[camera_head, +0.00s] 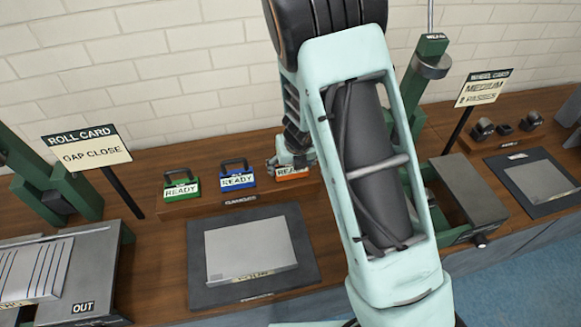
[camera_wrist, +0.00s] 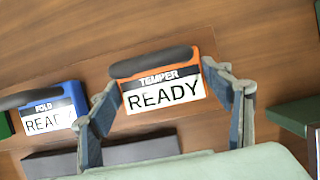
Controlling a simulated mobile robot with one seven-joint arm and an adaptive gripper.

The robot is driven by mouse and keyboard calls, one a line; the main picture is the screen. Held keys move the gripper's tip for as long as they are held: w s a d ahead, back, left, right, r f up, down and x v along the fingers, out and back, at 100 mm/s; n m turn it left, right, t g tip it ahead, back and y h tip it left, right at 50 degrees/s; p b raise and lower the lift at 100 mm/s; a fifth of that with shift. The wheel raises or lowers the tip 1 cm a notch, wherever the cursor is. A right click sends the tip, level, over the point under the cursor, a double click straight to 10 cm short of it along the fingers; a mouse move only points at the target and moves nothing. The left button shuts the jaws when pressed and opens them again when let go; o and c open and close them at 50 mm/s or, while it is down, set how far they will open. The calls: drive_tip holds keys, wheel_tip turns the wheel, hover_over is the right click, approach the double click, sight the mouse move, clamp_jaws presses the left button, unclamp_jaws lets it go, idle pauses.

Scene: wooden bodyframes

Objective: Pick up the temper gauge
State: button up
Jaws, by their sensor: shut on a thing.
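The temper gauge (camera_wrist: 165,98) is an orange block with a dark handle and a white "READY" label under the word "TEMPER". My gripper (camera_wrist: 166,108) is shut on it, with one finger at each side of the block in the wrist view. In the head view, the temper gauge (camera_head: 292,172) is at the right end of the gauge row, partly hidden by my gripper (camera_head: 291,158) and arm. I cannot tell whether it is clear of the wooden stand.
A blue gauge (camera_head: 237,180) and a green gauge (camera_head: 182,188) stand to its left on the wooden stand (camera_head: 222,203). A dark mat with a grey plate (camera_head: 250,248) lies in front. A green-and-grey machine (camera_head: 468,190) stands to the right.

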sight(291, 167)
drive_tip(key=shift+r, duration=0.1)
drive_tip(key=shift+r+p, duration=0.35)
drive_tip(key=shift+r, duration=0.05)
wheel_tip(291, 167, up, 2)
drive_tip(key=shift+r+p, duration=0.25)
drive_tip(key=shift+p, duration=0.55)
drive_tip(key=s+a+r+p, duration=0.4)
drive_tip(key=s+a+r, duration=0.5)
drive_tip(key=s, duration=0.1)
drive_tip(key=shift+s+r+p, duration=0.25)
drive_tip(key=shift+p, duration=0.15)
drive_tip(key=shift+f, duration=0.1)
